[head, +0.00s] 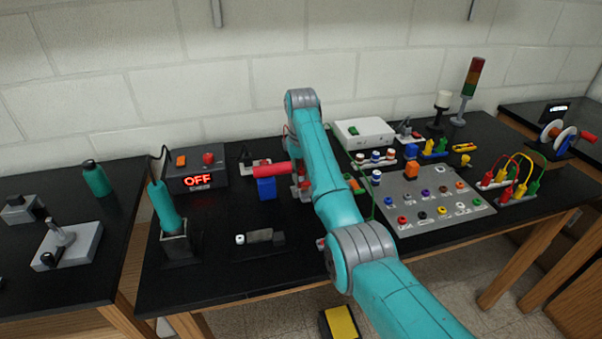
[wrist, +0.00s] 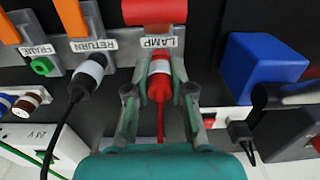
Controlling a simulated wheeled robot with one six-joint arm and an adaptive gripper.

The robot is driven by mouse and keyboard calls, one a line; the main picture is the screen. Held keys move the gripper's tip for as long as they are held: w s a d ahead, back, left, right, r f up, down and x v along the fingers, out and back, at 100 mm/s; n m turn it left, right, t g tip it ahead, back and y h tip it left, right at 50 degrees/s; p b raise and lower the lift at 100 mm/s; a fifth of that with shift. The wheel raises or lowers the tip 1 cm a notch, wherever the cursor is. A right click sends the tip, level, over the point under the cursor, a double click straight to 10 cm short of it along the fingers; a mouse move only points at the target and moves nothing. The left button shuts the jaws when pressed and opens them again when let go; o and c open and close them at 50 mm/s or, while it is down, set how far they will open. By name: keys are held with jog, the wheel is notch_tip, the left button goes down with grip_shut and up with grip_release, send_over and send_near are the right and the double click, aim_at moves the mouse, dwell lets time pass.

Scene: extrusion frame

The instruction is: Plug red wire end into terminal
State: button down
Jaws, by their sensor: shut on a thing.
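My gripper (wrist: 159,90) is shut on the red wire end (wrist: 159,82) in the wrist view. The red wire (wrist: 161,125) trails back between the fingers. The red wire end has a pale collar and lines up with the terminal labelled LAMP (wrist: 159,42), which has a red lever (wrist: 155,11). Its front meets or nearly meets the terminal; I cannot tell whether its tip is inside. In the head view, my arm hides the gripper and the wire end.
Left of LAMP, the RETURN terminal (wrist: 97,46) has an orange lever and a black wire end (wrist: 88,75) at it. A green wire end (wrist: 41,66) is at FRAME. A blue block (wrist: 265,65) stands close on the right. A grey jack panel (head: 445,225) lies right of my arm.

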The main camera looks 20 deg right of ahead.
jog(key=shift+f, duration=0.1)
jog(key=c, duration=0.9)
grip_release()
jog(key=shift+c, duration=0.2)
